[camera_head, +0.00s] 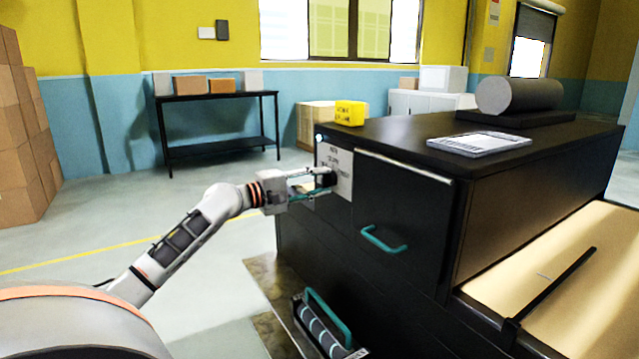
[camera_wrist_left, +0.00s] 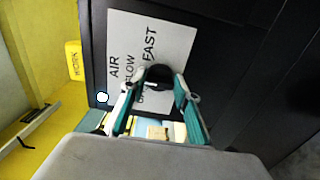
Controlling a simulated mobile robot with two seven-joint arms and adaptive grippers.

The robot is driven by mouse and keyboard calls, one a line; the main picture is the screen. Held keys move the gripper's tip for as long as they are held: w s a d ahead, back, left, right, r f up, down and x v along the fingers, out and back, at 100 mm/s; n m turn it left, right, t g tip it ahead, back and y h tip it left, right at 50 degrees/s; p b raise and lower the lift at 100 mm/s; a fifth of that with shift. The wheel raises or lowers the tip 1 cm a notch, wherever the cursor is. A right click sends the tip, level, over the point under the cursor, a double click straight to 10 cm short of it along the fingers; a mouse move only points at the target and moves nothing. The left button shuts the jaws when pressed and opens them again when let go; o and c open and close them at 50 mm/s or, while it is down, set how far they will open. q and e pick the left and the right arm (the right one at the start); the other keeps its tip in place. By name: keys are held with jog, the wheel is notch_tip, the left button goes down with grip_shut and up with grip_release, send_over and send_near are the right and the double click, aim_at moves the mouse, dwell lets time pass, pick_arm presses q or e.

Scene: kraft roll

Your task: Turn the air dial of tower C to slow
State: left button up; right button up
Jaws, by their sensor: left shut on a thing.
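The air dial (camera_wrist_left: 158,75) is a round black knob on a pale label plate (camera_wrist_left: 178,35) on the dark cabinet front. The plate reads AIR, SLOW in part, and FAST in the left wrist view. My left gripper (camera_head: 318,183) reaches the dial from the left, its teal-edged fingers closed on the knob. In the left wrist view the left gripper (camera_wrist_left: 155,95) has one finger on each side of the dial. The dial's pointer is hidden or too small to read. My right gripper is not in view.
The black cabinet (camera_head: 400,195) has a teal handle (camera_head: 383,240) right of the dial. A yellow WORK block (camera_head: 350,112), a tablet-like panel (camera_head: 479,142) and a grey roll (camera_head: 519,94) lie on its top. A teal-handled item (camera_head: 323,325) sits low in front. Floor at left is clear.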

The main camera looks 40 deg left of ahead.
pick_arm(q)
jog(key=o, duration=1.1)
jog(key=v, duration=1.2)
